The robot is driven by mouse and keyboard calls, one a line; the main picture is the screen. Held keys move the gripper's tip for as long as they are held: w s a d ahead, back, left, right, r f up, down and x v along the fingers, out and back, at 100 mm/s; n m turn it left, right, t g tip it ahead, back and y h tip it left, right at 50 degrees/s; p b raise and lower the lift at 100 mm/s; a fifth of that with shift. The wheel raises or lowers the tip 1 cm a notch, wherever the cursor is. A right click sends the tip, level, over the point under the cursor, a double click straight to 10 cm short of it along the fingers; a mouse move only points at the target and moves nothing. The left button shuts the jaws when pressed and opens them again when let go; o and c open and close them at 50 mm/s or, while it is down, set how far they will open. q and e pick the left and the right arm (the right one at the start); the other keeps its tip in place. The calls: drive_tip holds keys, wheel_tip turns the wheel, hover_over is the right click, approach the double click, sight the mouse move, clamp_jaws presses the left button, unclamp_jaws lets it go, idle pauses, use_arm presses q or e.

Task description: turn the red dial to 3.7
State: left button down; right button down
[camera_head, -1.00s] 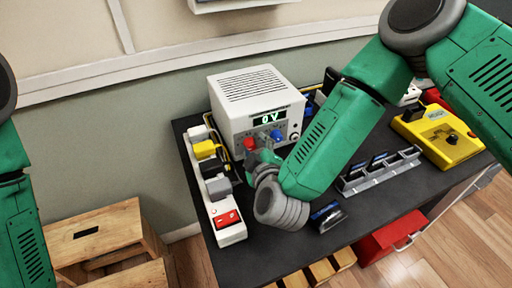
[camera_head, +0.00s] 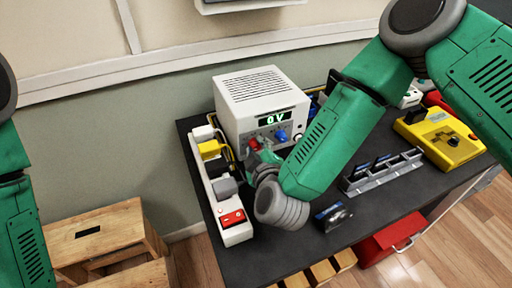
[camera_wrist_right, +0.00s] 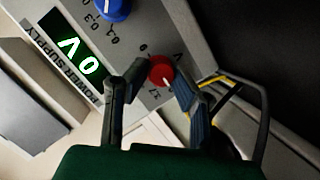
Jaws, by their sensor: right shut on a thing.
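The red dial (camera_head: 254,143) is on the front of the white power supply (camera_head: 262,100), left of the blue dial (camera_head: 282,136). The display (camera_head: 272,119) reads 0 V. My right gripper (camera_head: 260,156) is at the red dial. In the right wrist view the red dial (camera_wrist_right: 161,69) sits between the two fingertips of my right gripper (camera_wrist_right: 160,80), which is shut on it. A white pointer mark shows on the dial, with small printed labels around it. My left arm shows at the left edge, but its gripper is out of view.
A power strip (camera_head: 213,175) with yellow and grey plugs and a red switch lies left of the supply. A grey rack (camera_head: 383,172) holding dark phones and a yellow device (camera_head: 440,137) are to the right. A dark object (camera_head: 333,215) lies near the table's front.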

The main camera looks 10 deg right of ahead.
drive_tip(key=shift+s+f, duration=0.15)
drive_tip(key=shift+f, duration=0.1)
drive_tip(key=shift+d+m+y+p, duration=0.1)
drive_tip(key=shift+m+y+p, duration=0.2)
drive_tip(key=shift+m+p, duration=0.2)
drive_tip(key=shift+d+m+g+y+p, duration=0.1)
drive_tip(key=shift+m+g+y+p, duration=0.3)
drive_tip(key=shift+m, duration=0.5)
drive_tip(key=shift+m+y, duration=0.5)
drive_tip(key=shift+m, duration=0.3)
drive_tip(key=shift+f+m+y, duration=0.1)
drive_tip(key=shift+m+y, duration=0.4)
drive_tip(key=shift+m, duration=0.4)
drive_tip(key=c, duration=1.4)
unclamp_jaws()
drive_tip(key=shift+o, duration=0.2)
